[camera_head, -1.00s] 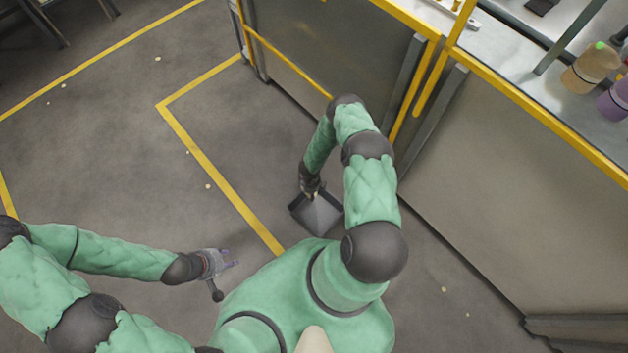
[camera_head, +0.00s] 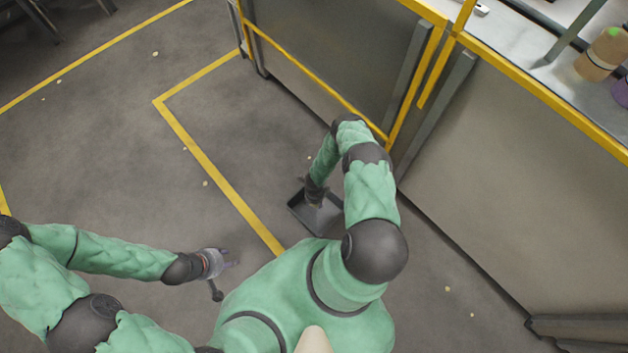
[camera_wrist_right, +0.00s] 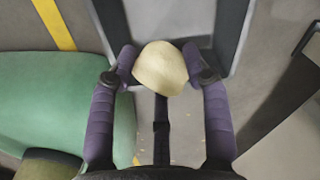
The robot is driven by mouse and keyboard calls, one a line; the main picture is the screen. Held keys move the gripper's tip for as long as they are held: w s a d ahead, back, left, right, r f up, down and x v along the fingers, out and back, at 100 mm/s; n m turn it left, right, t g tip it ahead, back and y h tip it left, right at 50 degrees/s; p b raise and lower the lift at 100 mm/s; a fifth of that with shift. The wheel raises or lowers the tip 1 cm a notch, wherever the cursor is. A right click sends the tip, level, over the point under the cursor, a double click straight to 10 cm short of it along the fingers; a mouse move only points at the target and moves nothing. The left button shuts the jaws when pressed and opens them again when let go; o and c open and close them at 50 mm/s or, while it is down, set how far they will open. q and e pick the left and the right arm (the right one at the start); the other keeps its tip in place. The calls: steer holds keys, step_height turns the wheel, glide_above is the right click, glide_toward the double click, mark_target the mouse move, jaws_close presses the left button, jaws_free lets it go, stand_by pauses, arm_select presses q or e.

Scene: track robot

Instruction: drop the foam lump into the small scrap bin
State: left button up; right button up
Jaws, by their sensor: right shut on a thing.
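The foam lump (camera_wrist_right: 160,69), a pale cream rounded piece, is between the two purple fingers of my right gripper (camera_wrist_right: 161,66) in the right wrist view. The gripper is shut on it. The small scrap bin (camera_head: 331,232) is a dark, open, square container on the floor in the head view. My right gripper (camera_head: 316,203) is over it there, and the lump is barely visible. The bin's dark rim (camera_wrist_right: 231,36) frames the lump in the wrist view. My left gripper (camera_head: 227,260) is empty and open, above the floor at the lower left, away from the bin.
Yellow lines (camera_head: 208,163) mark the grey floor, with several pale specks scattered about. A grey-panelled bench with yellow rails (camera_head: 540,95) stands at the right, with bottles (camera_head: 601,58) on top. The floor left of the bin is clear.

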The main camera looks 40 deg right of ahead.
steer(key=shift+f+b, duration=0.6)
steer(key=shift+f, duration=0.65)
steer(key=o, duration=0.9)
steer(key=shift+r, duration=0.1)
steer(key=shift+r, duration=5.95)
